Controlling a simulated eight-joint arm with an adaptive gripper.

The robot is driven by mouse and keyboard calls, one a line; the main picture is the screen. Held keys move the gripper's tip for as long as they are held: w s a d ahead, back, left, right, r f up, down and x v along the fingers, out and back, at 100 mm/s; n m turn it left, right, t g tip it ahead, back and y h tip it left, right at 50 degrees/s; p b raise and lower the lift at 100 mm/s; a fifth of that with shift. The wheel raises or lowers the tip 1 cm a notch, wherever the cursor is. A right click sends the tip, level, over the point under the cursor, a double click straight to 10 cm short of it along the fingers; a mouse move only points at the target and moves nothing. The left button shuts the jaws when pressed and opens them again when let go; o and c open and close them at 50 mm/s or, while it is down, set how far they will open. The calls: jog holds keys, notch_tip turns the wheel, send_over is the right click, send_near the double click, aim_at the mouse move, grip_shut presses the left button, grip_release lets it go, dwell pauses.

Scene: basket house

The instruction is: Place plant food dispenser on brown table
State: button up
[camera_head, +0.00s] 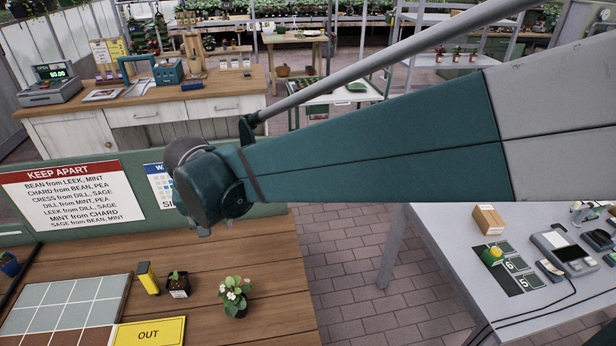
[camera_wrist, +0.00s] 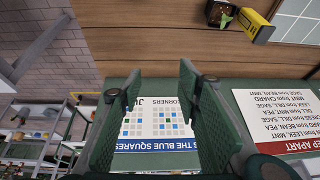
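The brown wooden table (camera_head: 270,262) is at the lower left of the head view, and its planks (camera_wrist: 150,35) also show in the wrist view. No thing is clearly labelled as the plant food dispenser. A small yellow-and-green item (camera_head: 494,255) sits on the numbered dark mat on the grey table at right. A yellow-and-black block (camera_head: 147,277) stands on the brown table and shows in the wrist view (camera_wrist: 257,26). My gripper (camera_wrist: 160,86) is open and empty above the brown table's back edge. In the head view its fingers are mostly hidden by my arm.
On the brown table are a small potted seedling (camera_head: 178,284), a white-flowered plant (camera_head: 235,296), a tiled tray (camera_head: 70,303) and a yellow OUT sign (camera_head: 150,332). Sign boards (camera_head: 75,192) stand along its back. The grey table (camera_head: 440,235) holds a cardboard box (camera_head: 488,220) and devices with cables.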

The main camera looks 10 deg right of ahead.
jog(key=s+d+r, duration=0.2)
jog(key=s+d, duration=0.1)
jog(key=d, duration=0.7)
jog(key=s+d+r, duration=0.2)
jog(key=s+d, duration=0.2)
jog(key=d, duration=0.6)
jog(key=s+d+f+t, duration=0.1)
jog(key=s+d+t, duration=0.1)
jog(key=s+d, duration=0.9)
jog(key=d, duration=0.3)
jog(key=shift+s+f+h, duration=0.2)
jog(key=shift+f+h, duration=0.1)
jog(key=shift+f, duration=0.1)
